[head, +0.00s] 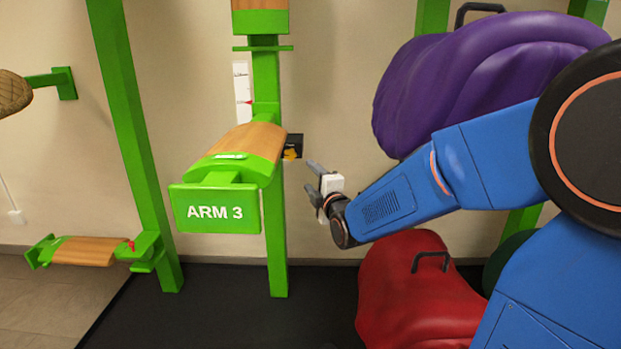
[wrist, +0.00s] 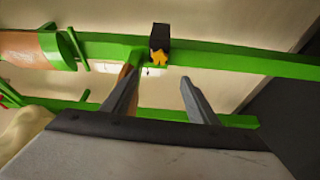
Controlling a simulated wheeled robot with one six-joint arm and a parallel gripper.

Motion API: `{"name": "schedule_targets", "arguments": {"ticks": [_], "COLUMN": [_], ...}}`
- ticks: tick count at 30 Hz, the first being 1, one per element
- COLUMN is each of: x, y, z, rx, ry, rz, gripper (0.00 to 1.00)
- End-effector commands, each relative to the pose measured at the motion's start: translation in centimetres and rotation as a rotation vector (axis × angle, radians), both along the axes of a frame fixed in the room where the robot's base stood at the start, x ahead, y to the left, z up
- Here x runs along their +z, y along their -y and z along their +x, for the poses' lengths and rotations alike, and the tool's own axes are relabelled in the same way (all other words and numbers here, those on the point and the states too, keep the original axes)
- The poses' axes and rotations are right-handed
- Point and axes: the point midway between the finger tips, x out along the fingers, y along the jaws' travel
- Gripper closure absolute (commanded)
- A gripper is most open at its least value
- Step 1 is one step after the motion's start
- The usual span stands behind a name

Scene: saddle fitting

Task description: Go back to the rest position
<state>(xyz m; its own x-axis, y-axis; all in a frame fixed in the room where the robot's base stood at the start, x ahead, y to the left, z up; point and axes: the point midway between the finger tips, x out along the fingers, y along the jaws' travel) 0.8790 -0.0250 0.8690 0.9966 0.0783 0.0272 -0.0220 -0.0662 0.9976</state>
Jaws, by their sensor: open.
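My gripper (head: 311,180) is open and empty in the head view, a little to the right of the green post and the ARM 3 saddle arm (head: 215,208). In the wrist view my gripper (wrist: 155,90) shows its two grey fingers spread apart with nothing between them. Beyond the fingers is a small black box with a yellow part (wrist: 159,44) on the green post. The same black box (head: 293,146) shows in the head view just behind the ARM 3 arm, apart from my fingertips.
A purple saddle (head: 470,80) hangs at the upper right, behind my blue arm. A red saddle (head: 415,290) is below my arm. A lower green and wooden arm (head: 85,251) is at the left. The dark floor mat (head: 200,310) is clear in front of ARM 3.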

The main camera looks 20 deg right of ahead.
Motion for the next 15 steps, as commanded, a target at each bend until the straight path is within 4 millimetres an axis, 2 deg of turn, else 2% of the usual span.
{"name": "schedule_targets", "arguments": {"ticks": [8, 11, 15], "x": [-0.1, -0.4, -1.6], "y": [0.2, 0.5, 1.3], "z": [-0.5, -1.7, -4.9], "rx": [-0.001, -0.009, -0.045], "ry": [-0.028, -0.096, -0.249], "rz": [0.032, 0.108, 0.280], "gripper": [0.46, 0.46, 0.46]}}
